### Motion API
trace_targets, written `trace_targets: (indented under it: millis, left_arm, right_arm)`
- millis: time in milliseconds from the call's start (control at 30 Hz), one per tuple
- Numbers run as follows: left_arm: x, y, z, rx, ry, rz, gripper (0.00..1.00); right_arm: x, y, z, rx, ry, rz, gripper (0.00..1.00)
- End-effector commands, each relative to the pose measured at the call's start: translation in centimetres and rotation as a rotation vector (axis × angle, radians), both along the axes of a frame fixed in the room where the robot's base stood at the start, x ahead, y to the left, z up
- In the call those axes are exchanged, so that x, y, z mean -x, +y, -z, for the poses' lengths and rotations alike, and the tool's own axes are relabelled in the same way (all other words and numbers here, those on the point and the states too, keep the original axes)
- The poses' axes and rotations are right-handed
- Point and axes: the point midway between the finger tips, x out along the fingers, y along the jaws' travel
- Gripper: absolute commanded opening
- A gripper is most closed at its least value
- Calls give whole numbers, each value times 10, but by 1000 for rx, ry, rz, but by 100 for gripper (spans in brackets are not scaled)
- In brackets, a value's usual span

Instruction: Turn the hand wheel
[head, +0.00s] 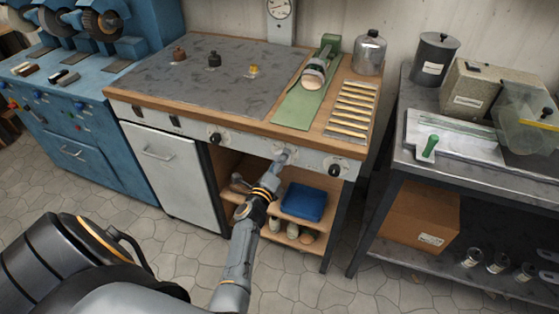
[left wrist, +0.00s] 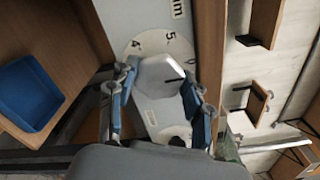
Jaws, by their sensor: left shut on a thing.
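The hand wheel (left wrist: 160,76) is a pale grey, faceted knob with a dark line on its face. It sits on a round white dial (left wrist: 147,47) with numbers such as 4 and 5, on the bench's front panel. My left gripper (left wrist: 158,92) is shut on it, one finger on either side. In the head view my left gripper (head: 283,157) reaches the light front panel (head: 240,143) under the worktop and covers most of the wheel.
Black knobs (head: 215,138) (head: 335,170) flank it on the panel. Below is an open shelf with a blue bin (head: 304,202) and shoes (head: 293,231). A white cabinet door (head: 172,165) is left; a grey metal table (head: 480,179) is right. The tiled floor in front is clear.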

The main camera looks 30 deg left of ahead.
Motion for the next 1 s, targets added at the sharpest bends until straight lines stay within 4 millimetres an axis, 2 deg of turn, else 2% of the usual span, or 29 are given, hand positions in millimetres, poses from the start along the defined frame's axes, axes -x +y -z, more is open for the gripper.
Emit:
trace_targets:
  millis: [133, 167, 233, 267, 667, 1000]
  left_arm:
    - [1, -1, 2, 3, 3, 1, 18]
    - [1, -1, 2, 3, 3, 1, 54]
    - [1, -1, 2, 2, 3, 0, 68]
    - [1, -1, 2, 2, 3, 0, 72]
    - [0, 1, -4, -5, 2, 0, 72]
    - [-1, 1, -46, -13, 1, 8, 72]
  right_arm:
    - [0, 0, 0, 0, 0, 0, 40]
    - [0, 0, 0, 0, 0, 0, 40]
    - [0, 0, 0, 0, 0, 0, 40]
    - [0, 0, 0, 0, 0, 0, 40]
    - [0, -1, 0, 1, 0, -1, 40]
    - [0, 0, 0, 0, 0, 0, 40]
